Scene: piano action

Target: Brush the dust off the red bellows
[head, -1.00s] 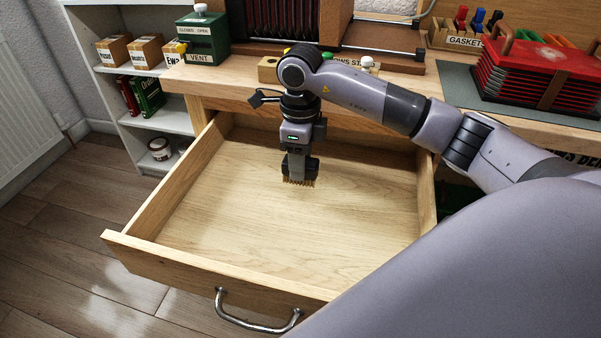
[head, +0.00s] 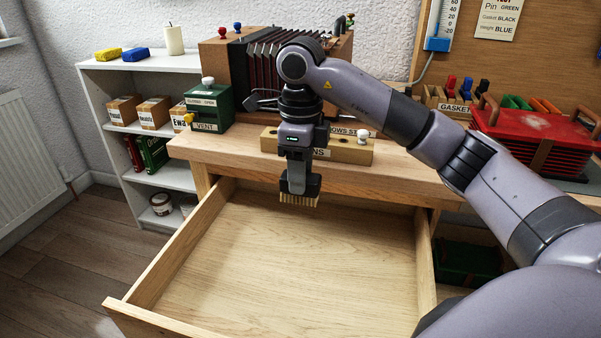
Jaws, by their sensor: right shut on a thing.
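The red bellows (head: 545,125) stands on the bench at the right, with a red top, dark handles and stacked pleats. Its top has greyish smudges that look like dust. My right gripper (head: 299,178) points down over the open drawer and is shut on a brush (head: 298,199). My left gripper is out of view.
The drawer (head: 280,270) is pulled out and looks empty. A wooden block with pins (head: 350,150), a green vent box (head: 208,105), a larger dark pleated bellows unit (head: 230,65) and a gasket rack (head: 450,105) stand on the bench (head: 400,170). Bare bench top lies before them.

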